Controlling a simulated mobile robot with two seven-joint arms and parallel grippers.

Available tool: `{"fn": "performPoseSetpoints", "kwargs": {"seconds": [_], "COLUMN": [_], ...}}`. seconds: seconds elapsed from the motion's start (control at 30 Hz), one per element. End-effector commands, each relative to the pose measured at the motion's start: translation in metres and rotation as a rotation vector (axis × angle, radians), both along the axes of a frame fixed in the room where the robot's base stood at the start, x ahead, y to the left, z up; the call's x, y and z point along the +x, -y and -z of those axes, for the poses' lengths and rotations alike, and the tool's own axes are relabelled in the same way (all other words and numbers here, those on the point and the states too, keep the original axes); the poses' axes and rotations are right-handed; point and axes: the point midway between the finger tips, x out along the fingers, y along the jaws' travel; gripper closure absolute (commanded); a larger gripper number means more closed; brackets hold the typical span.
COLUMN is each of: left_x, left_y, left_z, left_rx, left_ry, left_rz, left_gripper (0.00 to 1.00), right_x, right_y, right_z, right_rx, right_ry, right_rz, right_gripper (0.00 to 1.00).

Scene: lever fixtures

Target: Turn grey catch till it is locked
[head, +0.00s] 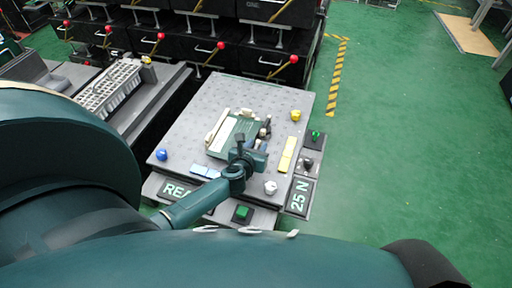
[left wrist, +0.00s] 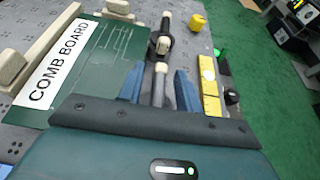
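The grey catch (left wrist: 159,85) shows in the left wrist view as a slim bar with pale joint blocks, lying along the right edge of the green comb board (left wrist: 108,55). In the head view the catch (head: 266,128) is small and partly hidden by my gripper. My left gripper (head: 246,150) is over the near right corner of the board. In the left wrist view its two blue fingers (left wrist: 160,88) stand apart, one on each side of the bar, with gaps visible. Whether the catch is locked cannot be told. My right gripper is not in view.
The grey plate (head: 240,92) carries a yellow knob (head: 296,115), a blue knob (head: 162,154), a white knob (head: 271,187) and yellow blocks (head: 287,155). Green buttons (head: 241,213) sit at its edges. Black drawers (head: 215,52) stand behind. Green floor is free to the right.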

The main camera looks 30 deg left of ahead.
Motion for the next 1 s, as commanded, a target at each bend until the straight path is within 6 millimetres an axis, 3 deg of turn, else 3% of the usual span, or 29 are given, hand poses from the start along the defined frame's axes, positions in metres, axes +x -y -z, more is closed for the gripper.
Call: {"fn": "performPoseSetpoints", "kwargs": {"seconds": [0.17,0.57,1.0], "left_x": [-0.0002,-0.0005,-0.0007], "left_y": [0.0001,0.0001,0.0004], "left_z": [-0.0002,-0.0001,-0.0007], "left_rx": [0.000,0.000,0.001], "left_ry": [0.000,0.000,-0.001], "left_rz": [0.000,0.000,0.039], "left_gripper": [0.66,0.99,1.00], "right_x": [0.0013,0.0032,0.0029], "right_y": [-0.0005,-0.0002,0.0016], "right_z": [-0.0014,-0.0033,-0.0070], "right_rx": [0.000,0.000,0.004], "right_ry": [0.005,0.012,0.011], "right_rz": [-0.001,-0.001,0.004], "right_gripper": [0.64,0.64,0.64]}}
